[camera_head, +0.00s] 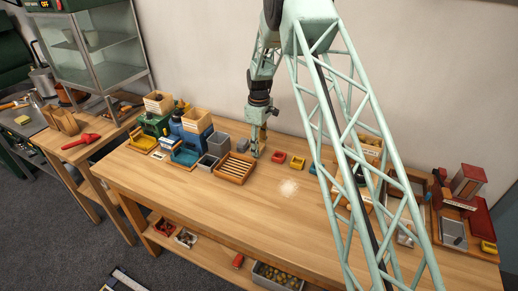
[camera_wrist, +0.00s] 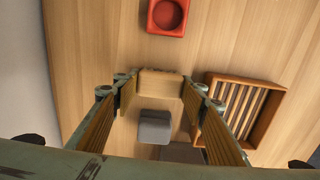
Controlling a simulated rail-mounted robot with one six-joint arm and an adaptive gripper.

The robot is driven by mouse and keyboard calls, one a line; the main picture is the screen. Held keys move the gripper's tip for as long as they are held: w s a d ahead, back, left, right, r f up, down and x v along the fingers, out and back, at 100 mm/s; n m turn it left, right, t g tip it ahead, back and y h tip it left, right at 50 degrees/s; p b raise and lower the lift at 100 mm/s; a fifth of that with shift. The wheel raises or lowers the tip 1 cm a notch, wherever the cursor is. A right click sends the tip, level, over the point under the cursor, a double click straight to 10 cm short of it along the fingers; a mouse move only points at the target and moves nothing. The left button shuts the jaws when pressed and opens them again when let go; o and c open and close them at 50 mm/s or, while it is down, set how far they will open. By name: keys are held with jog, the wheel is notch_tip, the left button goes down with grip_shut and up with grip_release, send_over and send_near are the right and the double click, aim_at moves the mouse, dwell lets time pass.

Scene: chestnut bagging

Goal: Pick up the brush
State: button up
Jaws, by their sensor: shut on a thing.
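The brush (camera_wrist: 160,84) shows in the wrist view as a short wooden block with a thin dark edge. It lies between the fingertips of my gripper (camera_wrist: 158,90), which is shut on it. In the head view my gripper (camera_head: 256,150) points down at the back of the workbench, just right of the slatted wooden tray. The brush is too small there to make out clearly. I cannot tell whether it still touches the bench top.
A small grey block (camera_wrist: 154,127) lies close by between the fingers' sides. The slatted tray (camera_wrist: 270,140) is to the right, a red dish (camera_wrist: 184,30) beyond. Boxes and bins (camera_head: 218,143) crowd the left.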

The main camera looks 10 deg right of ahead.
jog(key=shift+r, duration=0.1)
jog(key=shift+r, duration=1.6)
jog(key=shift+s, duration=0.2)
jog(key=s+d, duration=0.1)
jog(key=s, duration=0.4)
jog(key=s+d+r, duration=0.1)
jog(key=s, duration=0.4)
jog(key=s+d, duration=0.1)
jog(key=s, duration=0.4)
jog(key=shift+s+d+r+b, duration=0.1)
jog(key=shift+d+r+b, duration=0.05)
jog(key=shift+r+b, duration=0.2)
jog(key=shift+o, duration=1.4)
jog(key=shift+c, duration=0.8)
